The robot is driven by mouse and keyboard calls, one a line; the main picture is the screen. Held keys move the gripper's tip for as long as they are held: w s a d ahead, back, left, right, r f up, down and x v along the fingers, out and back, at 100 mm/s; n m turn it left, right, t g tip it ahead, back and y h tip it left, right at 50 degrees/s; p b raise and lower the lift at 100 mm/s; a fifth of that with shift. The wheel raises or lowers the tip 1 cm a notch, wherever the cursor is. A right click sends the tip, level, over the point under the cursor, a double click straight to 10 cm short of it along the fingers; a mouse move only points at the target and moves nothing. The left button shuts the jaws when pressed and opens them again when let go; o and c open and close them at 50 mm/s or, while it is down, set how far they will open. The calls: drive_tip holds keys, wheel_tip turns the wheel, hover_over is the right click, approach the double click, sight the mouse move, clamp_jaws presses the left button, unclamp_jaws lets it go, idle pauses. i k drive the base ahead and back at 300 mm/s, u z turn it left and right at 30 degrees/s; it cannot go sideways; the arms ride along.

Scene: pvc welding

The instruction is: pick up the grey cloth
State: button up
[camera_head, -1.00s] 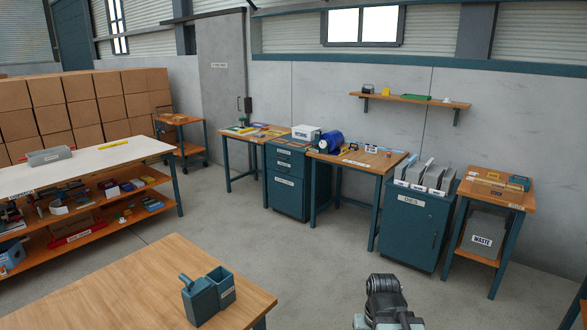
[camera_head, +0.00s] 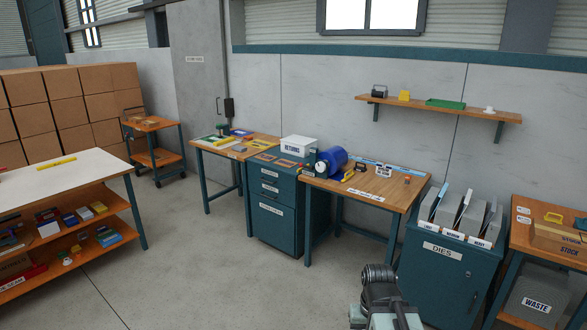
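I cannot make out a grey cloth for certain in this view. A small greyish patch (camera_head: 239,149) lies on the left wooden table (camera_head: 207,149), too small to identify. Part of my arm shows at the bottom, right of centre, in front of the benches. My gripper's fingers are not visible.
A teal drawer cabinet (camera_head: 278,222) carries a white returns box (camera_head: 298,146). A wooden bench (camera_head: 390,203) holds a blue cylinder (camera_head: 331,161). A dies cabinet (camera_head: 440,277), a waste bin (camera_head: 537,297) and a white-topped workbench (camera_head: 60,178) stand around. Open floor (camera_head: 200,270) lies ahead.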

sight(240, 149)
drive_tip(key=i, duration=2.35)
drive_tip(key=u, duration=1.5)
drive_tip(key=i, duration=5.15)
drive_tip(key=z, duration=0.3)
